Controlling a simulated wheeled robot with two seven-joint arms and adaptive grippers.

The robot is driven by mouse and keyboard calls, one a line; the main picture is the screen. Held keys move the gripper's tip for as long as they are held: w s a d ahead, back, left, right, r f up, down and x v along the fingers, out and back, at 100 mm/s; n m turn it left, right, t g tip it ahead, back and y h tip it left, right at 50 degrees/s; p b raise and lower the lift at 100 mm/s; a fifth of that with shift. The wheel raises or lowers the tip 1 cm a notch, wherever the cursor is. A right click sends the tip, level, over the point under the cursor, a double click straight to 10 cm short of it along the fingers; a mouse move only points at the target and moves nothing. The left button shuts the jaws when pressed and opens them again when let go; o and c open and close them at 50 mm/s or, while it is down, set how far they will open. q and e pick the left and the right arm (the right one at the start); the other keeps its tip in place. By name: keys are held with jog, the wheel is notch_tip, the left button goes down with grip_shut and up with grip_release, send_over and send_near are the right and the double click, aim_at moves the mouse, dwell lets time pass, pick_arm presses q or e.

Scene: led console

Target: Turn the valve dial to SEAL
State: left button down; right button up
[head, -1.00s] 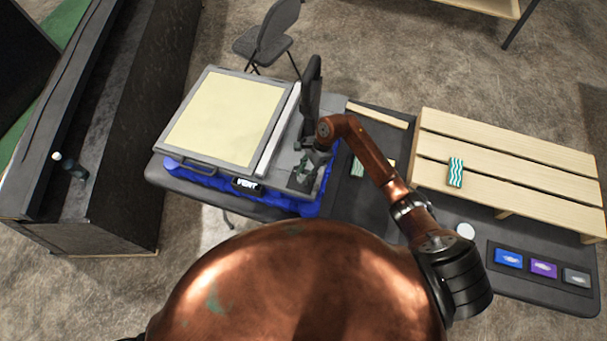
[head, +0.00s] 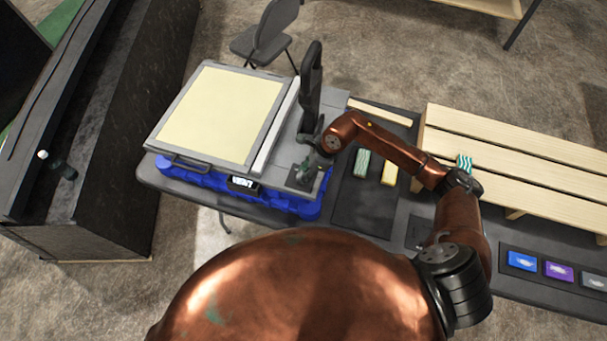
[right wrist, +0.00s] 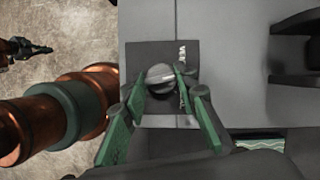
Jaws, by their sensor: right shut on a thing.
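The valve dial (right wrist: 160,78) is a round grey knob with a raised ridge, on a dark square plate (right wrist: 136,56). The ridge lies tilted in the right wrist view. My right gripper (right wrist: 164,82) has its green fingers on both sides of the knob, shut on it. In the head view my right gripper (head: 312,172) is over the console's right part and hides most of the dial. A small display (head: 243,184) on the console's front shows light lettering, too blurred to read surely. My left gripper (right wrist: 25,48) seems to show small at the left of the right wrist view.
The console has a pale yellow panel (head: 222,115) and a blue base (head: 190,181). A black upright handle (head: 311,75) stands behind my gripper. A wooden slatted rack (head: 520,165), a green wavy block (head: 362,163) and a yellow block (head: 389,172) are to the right.

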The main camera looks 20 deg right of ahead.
jog(key=m+t, duration=0.1)
jog(key=m, duration=0.1)
jog(key=m+h+b, duration=0.1)
jog(key=m, duration=0.2)
jog(key=shift+s+a+m+t, duration=0.1)
jog(key=shift+a+m+t, duration=0.05)
jog(key=shift+m+t, duration=0.2)
jog(key=m, duration=0.2)
jog(key=m+t+h+b, duration=0.1)
jog(key=m, duration=0.1)
jog(key=shift+a+h, duration=0.1)
jog(key=shift+h, duration=0.2)
jog(key=shift+m+h+b, duration=0.3)
jog(key=shift+m+b, duration=0.1)
jog(key=shift+m, duration=0.45)
jog(key=o, duration=1.2)
jog(key=shift+c, duration=0.2)
jog(key=shift+r, duration=0.1)
jog(key=a+v, duration=0.1)
jog(key=v, duration=1.1)
jog(key=shift+d, duration=0.45)
